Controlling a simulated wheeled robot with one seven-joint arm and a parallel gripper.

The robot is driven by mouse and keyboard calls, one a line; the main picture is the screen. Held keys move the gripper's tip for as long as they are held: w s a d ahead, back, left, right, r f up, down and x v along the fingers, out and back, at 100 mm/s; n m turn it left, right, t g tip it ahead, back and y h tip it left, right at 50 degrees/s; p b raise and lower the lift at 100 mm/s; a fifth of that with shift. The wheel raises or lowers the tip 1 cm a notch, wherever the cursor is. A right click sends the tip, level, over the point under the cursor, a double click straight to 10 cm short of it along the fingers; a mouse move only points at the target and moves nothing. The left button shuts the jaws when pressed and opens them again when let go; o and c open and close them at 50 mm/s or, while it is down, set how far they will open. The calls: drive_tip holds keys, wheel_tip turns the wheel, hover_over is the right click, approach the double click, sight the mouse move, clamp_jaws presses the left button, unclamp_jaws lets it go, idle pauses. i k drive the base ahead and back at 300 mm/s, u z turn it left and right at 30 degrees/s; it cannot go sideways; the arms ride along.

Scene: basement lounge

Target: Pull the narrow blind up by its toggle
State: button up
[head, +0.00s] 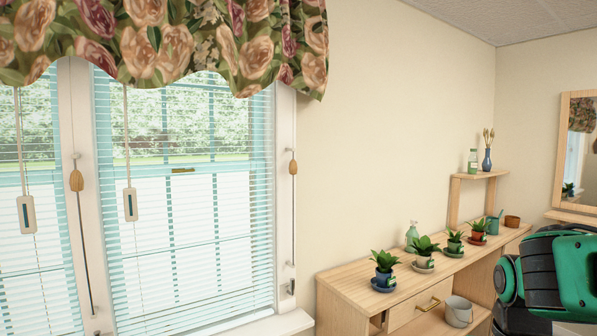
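Two light blue slatted blinds hang side by side in the window. The right-hand blind (215,235) is let down over its pane; the left-hand blind (45,265) is cut off by the picture edge, so I cannot tell which is narrower. A wooden toggle (76,181) hangs on a cord by the post between them. A second wooden toggle (293,167) hangs on a cord at the right frame. Pale tags with dark centres hang on cords before the left blind (26,214) and right blind (130,204). My gripper is not clearly visible; green and black arm parts show at lower right.
A floral valance (180,40) covers the blinds' tops. A white sill (270,325) runs below. A wooden console (350,285) with several potted plants, a small shelf (480,175) and a grey bucket (459,312) stands right. The wall (400,130) between is bare.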

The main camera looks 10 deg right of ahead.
sight(293, 168)
drive_tip(key=z, duration=0.1)
drive_tip(key=i, duration=1)
drive_tip(key=u, duration=0.1)
